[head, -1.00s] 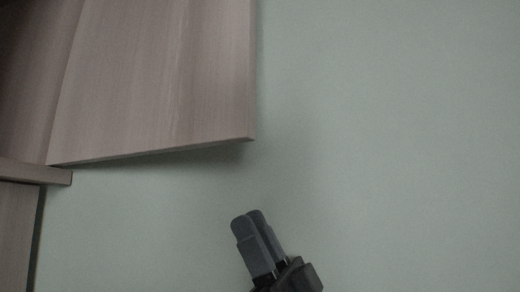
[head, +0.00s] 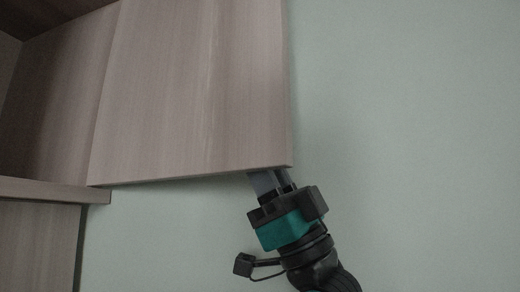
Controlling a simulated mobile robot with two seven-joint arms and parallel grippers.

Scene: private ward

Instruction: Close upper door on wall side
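The upper door (head: 195,90) is a light wood-grain panel. It stands open, swung out from the cabinet's side beside the pale green wall, with its free edge at the right. My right gripper (head: 269,181) comes up from below at the door's lower free corner. Its fingers look close together, with nothing seen between them. Their tips are hidden behind the door's lower edge, and I cannot tell whether they touch it. My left gripper is not in view.
The cabinet's open inside (head: 45,100) shows at the left, above a shelf edge (head: 55,190). A lower wood panel (head: 38,245) is below it. The green wall (head: 410,120) at the right is bare and clear.

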